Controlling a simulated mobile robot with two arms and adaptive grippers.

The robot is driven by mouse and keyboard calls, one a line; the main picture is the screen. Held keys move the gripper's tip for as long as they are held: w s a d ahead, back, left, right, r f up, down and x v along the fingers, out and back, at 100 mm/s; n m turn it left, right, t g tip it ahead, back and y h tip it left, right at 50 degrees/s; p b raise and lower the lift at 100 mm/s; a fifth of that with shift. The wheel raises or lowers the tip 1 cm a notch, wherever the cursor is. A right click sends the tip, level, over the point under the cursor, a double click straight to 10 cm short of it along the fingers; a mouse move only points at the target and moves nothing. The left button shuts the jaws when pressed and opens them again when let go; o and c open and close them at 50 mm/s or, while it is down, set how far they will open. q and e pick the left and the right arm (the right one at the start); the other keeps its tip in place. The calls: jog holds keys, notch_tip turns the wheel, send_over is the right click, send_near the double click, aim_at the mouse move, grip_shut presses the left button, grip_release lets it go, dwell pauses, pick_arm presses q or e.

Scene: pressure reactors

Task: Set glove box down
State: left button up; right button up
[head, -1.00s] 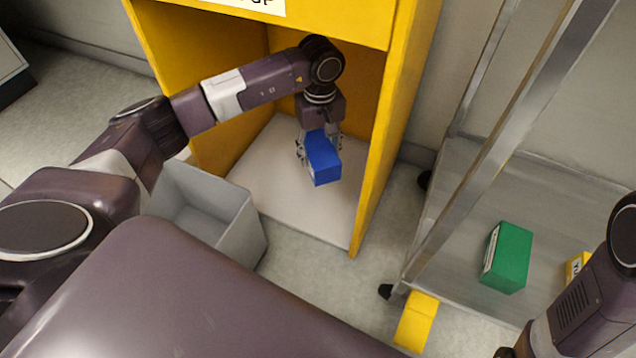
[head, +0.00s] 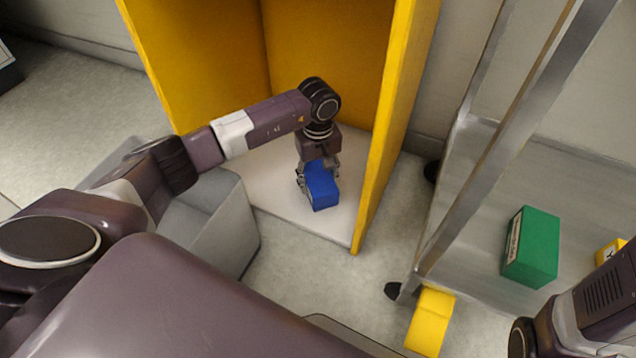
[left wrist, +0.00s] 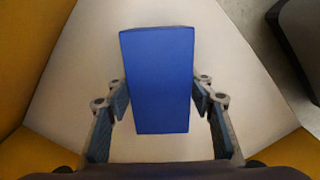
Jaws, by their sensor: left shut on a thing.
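The glove box is a blue box (head: 322,190) inside the yellow cabinet (head: 372,190), low over its white floor (head: 270,190). My left gripper (head: 318,177) points down and is shut on the blue box from two sides. In the left wrist view the blue box (left wrist: 158,85) lies between the two fingers of my left gripper (left wrist: 161,105), with the white floor around it. I cannot tell whether the box touches the floor. My right arm shows at the lower right edge; its fingers are not in view.
A grey bin (head: 215,225) stands left of the cabinet opening. A metal cart (head: 480,180) at the right holds a green box (head: 532,247) and a yellow box (head: 609,251). Another yellow box (head: 430,322) is by the cart's front corner. White floor is free around the blue box.

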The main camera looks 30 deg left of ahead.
aim_at(318, 176)
pick_arm(q)
jog(key=shift+r, duration=0.15)
jog(key=o, duration=1.3)
notch_tip(318, 176, up, 10)
jog(key=p, duration=0.6)
jog(key=shift+r, duration=0.2)
jog(key=shift+r+p, duration=0.45)
jog(key=shift+r, duration=0.4)
